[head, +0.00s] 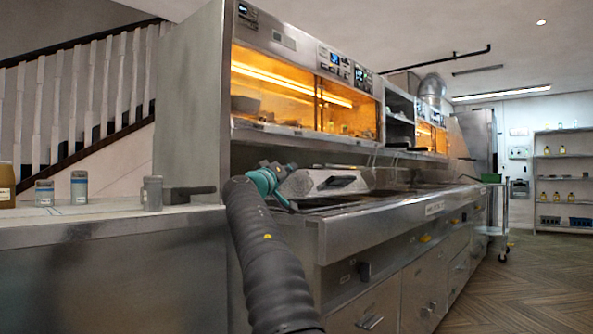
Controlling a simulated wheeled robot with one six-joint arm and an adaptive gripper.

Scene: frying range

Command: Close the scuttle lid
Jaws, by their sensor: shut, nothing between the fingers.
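A low metal housing with a sloped top and a dark slotted front (330,183) sits on the range counter, just right of the end of my arm. It may be the scuttle or its lid; I cannot tell for sure, nor how far the lid stands open. My arm rises from the bottom in a black sleeve and ends in teal and grey wrist joints at the housing's left side. The wrist overlaps the housing's left edge in the picture; I cannot tell whether they touch. My gripper's fingers do not show.
The steel range (400,232) runs away to the right, with drawers below and a lit warming cabinet (290,90) above. A side counter (90,212) at left holds several small jars (79,187). A trolley (497,205) stands beyond; the wooden floor (530,275) at right is clear.

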